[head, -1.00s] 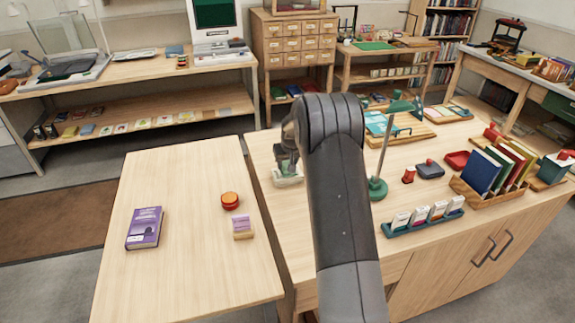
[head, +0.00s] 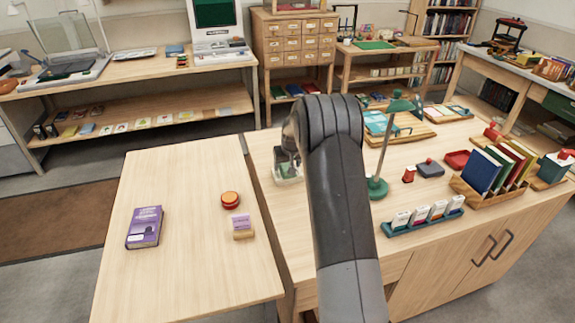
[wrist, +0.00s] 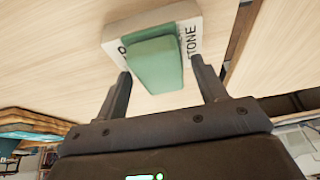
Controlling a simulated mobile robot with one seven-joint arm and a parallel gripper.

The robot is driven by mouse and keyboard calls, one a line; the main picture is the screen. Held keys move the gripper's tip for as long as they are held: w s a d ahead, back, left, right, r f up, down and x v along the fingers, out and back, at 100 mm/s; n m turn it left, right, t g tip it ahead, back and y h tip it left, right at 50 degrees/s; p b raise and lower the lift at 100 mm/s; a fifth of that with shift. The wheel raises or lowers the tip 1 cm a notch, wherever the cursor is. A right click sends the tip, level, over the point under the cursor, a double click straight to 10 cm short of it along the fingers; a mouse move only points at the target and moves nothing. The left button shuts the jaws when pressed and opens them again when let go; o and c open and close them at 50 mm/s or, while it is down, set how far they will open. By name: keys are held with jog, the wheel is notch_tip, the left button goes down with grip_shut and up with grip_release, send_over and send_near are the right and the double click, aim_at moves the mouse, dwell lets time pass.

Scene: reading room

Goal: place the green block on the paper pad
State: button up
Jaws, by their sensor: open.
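The green block (wrist: 154,62) rests on the white paper pad (wrist: 113,42) in the wrist view. It covers the middle of the pad, and dark lettering shows on either side. My gripper (wrist: 161,67) is open, with one finger on each side of the block. Gaps show between the fingers and the block, narrower on the left. In the head view the pad (head: 289,180) is near the left edge of the right-hand table, and my arm hides most of the gripper there.
A purple book (head: 145,227), an orange-red round object (head: 230,200) and a small purple-topped block (head: 242,227) are on the left table (head: 180,275). A green lamp (head: 377,187) stands right of my arm. A teal card rack (head: 423,221) is nearer the front.

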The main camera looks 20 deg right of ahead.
jog(key=v, duration=1.3)
jog(key=s+a+r, duration=0.4)
jog(key=s+r, duration=0.3)
jog(key=s, duration=0.3)
jog(key=s+a+r, duration=0.3)
jog(key=s+r, duration=0.4)
jog(key=s, duration=0.3)
jog(key=s+a, duration=0.1)
jog(key=s, duration=1.1)
jog(key=s+a+f+t, duration=0.1)
jog(key=s+a, duration=0.1)
jog(key=s, duration=1)
jog(key=shift+a+f, duration=0.2)
jog(key=shift+f, duration=0.1)
